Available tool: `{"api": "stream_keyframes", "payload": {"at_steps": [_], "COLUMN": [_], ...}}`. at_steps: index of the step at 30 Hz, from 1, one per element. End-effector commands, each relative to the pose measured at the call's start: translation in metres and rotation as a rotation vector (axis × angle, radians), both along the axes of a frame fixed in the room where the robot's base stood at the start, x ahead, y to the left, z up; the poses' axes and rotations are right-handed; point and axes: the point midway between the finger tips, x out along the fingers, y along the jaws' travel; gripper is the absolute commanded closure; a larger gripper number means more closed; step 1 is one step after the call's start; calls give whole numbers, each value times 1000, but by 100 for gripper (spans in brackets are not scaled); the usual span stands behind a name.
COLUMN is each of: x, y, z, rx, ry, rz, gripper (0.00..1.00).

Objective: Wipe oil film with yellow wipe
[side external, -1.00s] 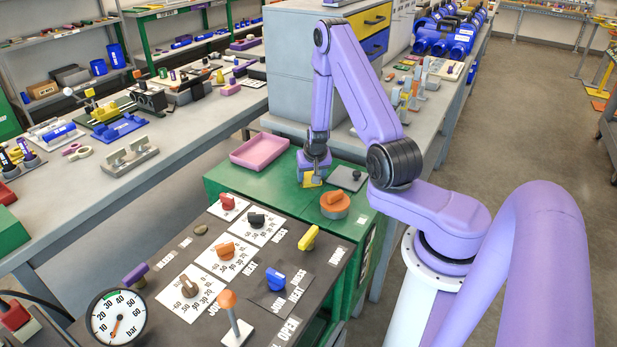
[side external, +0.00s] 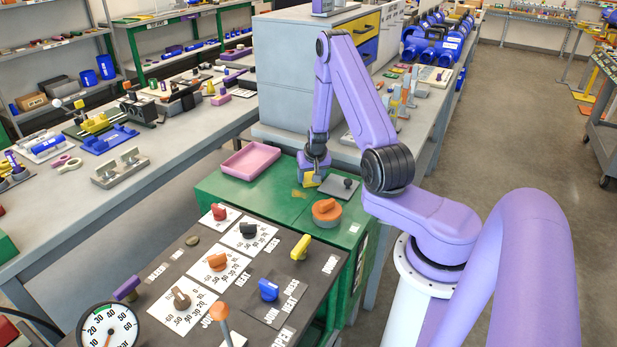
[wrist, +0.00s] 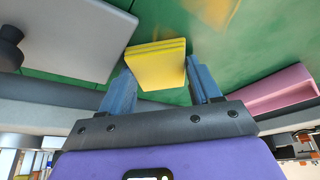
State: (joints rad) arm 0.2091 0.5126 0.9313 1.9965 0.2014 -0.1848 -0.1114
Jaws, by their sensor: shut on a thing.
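My gripper (wrist: 160,78) is shut on the yellow wipe (wrist: 155,66), a thick layered pad between its two blue fingers. In the side external view my gripper (side external: 314,172) is low over the green cart top, with the wipe (side external: 309,181) at its fingertips. I cannot tell whether the wipe touches the surface. The oil film (side external: 298,194) shows as a faint brownish patch on the green top, just in front and left of the wipe. In the wrist view a brownish patch (wrist: 213,10) lies beyond the wipe to the right.
A pink tray (side external: 232,172) stands left of my gripper. A grey plate with a black knob (side external: 347,183) lies close to the right, also in the wrist view (wrist: 85,40). An orange knob (side external: 327,210) stands in front. A grey cabinet (side external: 275,85) rises behind.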

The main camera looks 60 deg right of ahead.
Motion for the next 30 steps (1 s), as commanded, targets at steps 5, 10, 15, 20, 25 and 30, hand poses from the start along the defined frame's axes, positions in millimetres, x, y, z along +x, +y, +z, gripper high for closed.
{"api": "stream_keyframes", "payload": {"at_steps": [5,10,15,20,25,30], "x": [-4,-3,-2,-2,-2,-1], "y": [-4,-4,-2,-2,-2,-1], "z": [0,11,26,38,50,59], "rx": [0,-1,-1,-2,-2,0], "ry": [0,1,-1,3,4,1], "rz": [-12,-10,-8,-7,-7,-4], "gripper": [76,76,76,76,76,76]}}
